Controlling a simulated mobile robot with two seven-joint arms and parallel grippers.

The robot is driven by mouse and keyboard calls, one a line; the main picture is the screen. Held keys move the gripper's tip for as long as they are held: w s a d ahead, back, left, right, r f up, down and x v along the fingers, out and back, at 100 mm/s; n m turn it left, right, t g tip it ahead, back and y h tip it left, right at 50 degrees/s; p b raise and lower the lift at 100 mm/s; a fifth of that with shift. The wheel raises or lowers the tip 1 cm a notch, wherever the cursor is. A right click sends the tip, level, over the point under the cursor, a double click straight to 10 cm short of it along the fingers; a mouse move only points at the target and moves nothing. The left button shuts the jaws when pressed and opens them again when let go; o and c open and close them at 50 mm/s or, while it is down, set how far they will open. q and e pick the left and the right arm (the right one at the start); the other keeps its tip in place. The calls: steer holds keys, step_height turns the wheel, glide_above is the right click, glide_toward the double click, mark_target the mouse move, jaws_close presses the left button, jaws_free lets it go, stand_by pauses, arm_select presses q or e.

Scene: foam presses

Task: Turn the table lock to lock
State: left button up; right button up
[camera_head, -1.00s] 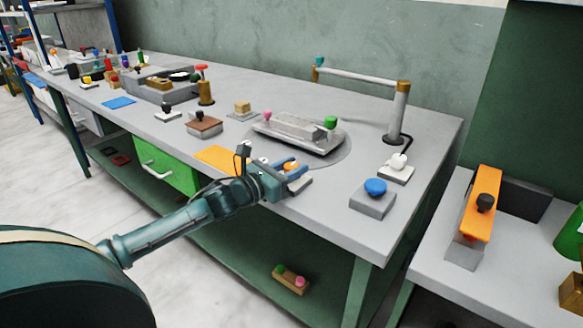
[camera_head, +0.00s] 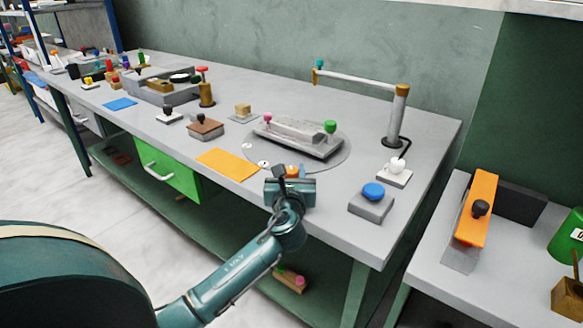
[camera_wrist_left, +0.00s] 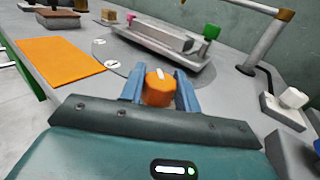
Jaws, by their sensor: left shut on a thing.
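The table lock is an orange knob (camera_wrist_left: 159,87) with a white mark on its top, at the front edge of the round turntable plate (camera_wrist_left: 103,52). My left gripper (camera_wrist_left: 160,90) has its two blue fingers on either side of the knob and is shut on it. In the head view the left gripper (camera_head: 291,172) stands at the table's front, and it hides most of the knob. The knob's base is hidden. White labels (camera_wrist_left: 113,64) lie on the plate left of the knob. My right gripper is not in view.
A grey fixture (camera_head: 296,137) with pink and green knobs sits on the plate behind the gripper. An orange mat (camera_head: 228,164) lies to the left. A blue button box (camera_head: 372,200) and a white button box (camera_head: 395,172) stand to the right, near a post with an arm (camera_head: 397,115).

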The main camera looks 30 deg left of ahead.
arm_select(q)
steer(key=n+g+y, duration=0.1)
steer(key=y, duration=0.1)
steer(key=shift+r+n+g+y+p, duration=0.1)
steer(key=shift+n+g+y+p, duration=0.2)
steer(key=shift+n+g+p, duration=0.1)
steer(key=shift+n+g+y, duration=0.9)
steer(key=shift+g+y, duration=0.1)
steer(key=n+g+y, duration=0.1)
steer(key=n+g, duration=0.1)
steer(key=g, duration=0.1)
steer(key=n+g+y, duration=0.2)
steer(key=g, duration=0.1)
steer(key=shift+n+g+y, duration=0.3)
steer(key=shift+n, duration=0.1)
steer(key=shift+g, duration=0.3)
steer(key=o, duration=1)
steer(key=shift+c, duration=0.2)
